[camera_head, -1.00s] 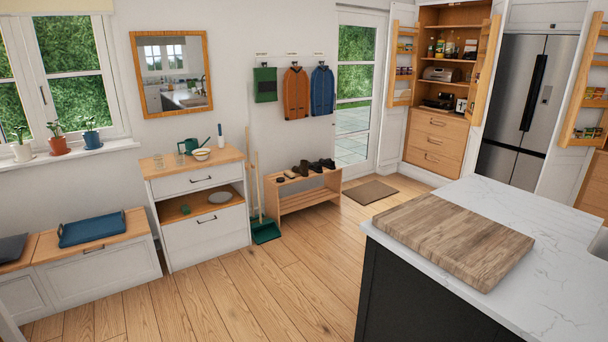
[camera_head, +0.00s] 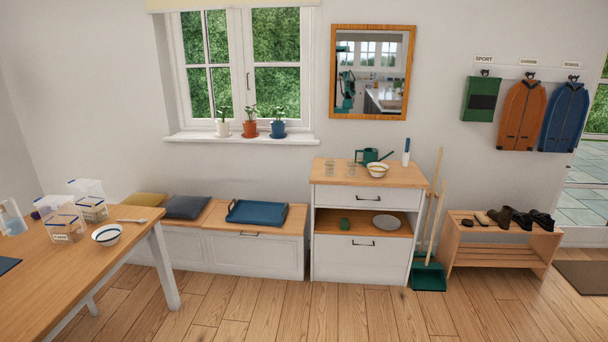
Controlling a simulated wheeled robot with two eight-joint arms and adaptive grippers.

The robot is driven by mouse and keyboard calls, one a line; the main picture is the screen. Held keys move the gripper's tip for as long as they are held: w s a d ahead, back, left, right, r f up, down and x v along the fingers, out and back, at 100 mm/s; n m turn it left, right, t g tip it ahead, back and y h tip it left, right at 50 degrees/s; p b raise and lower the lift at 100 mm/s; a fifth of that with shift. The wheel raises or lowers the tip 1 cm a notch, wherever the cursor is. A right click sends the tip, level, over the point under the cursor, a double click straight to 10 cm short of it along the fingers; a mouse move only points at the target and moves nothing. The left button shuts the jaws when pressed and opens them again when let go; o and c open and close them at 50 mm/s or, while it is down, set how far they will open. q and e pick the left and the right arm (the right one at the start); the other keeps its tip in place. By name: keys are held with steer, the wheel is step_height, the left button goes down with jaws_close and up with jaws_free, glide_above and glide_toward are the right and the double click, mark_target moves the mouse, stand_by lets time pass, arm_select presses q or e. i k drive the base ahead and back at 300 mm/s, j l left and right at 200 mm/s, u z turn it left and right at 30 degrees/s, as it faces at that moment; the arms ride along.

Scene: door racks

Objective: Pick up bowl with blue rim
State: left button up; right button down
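A white bowl with a dark blue rim band (camera_head: 107,236) stands upright on the wooden table (camera_head: 62,286) at the left, near its right edge. Another small pale bowl (camera_head: 377,171) stands on top of the white cabinet (camera_head: 368,185); its band looks yellowish, but it is too small to tell exactly. Neither of my grippers is in view.
Containers (camera_head: 66,229) and a spoon (camera_head: 132,220) are near the blue-rimmed bowl. A storage bench (camera_head: 240,245) with a blue tray (camera_head: 257,212) stands along the wall. A green watering can (camera_head: 367,156) is on the cabinet. The wooden floor in front (camera_head: 260,318) is clear.

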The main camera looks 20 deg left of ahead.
mark_target(108, 234)
steer(key=i+j+u, duration=0.1)
steer(key=i+u, duration=0.15)
steer(key=i, duration=0.25)
steer(key=i+u, duration=0.3)
steer(key=i, duration=0.25)
steer(key=i+l+u, duration=0.1)
steer(key=i+u, duration=0.15)
steer(key=i, duration=0.25)
steer(key=i+l+u, duration=0.3)
steer(key=i, duration=0.25)
steer(key=i+j+u, duration=0.2)
steer(key=i+u, duration=0.25)
steer(key=i+j+u, duration=0.15)
steer(key=u, duration=0.3)
steer(key=i+l+u, duration=0.1)
steer(key=i+u, duration=0.3)
steer(key=i+l+u, duration=0.15)
steer(key=i+u, duration=0.3)
steer(key=i+j+u, duration=0.1)
steer(key=i+u, duration=0.3)
steer(key=i, duration=0.65)
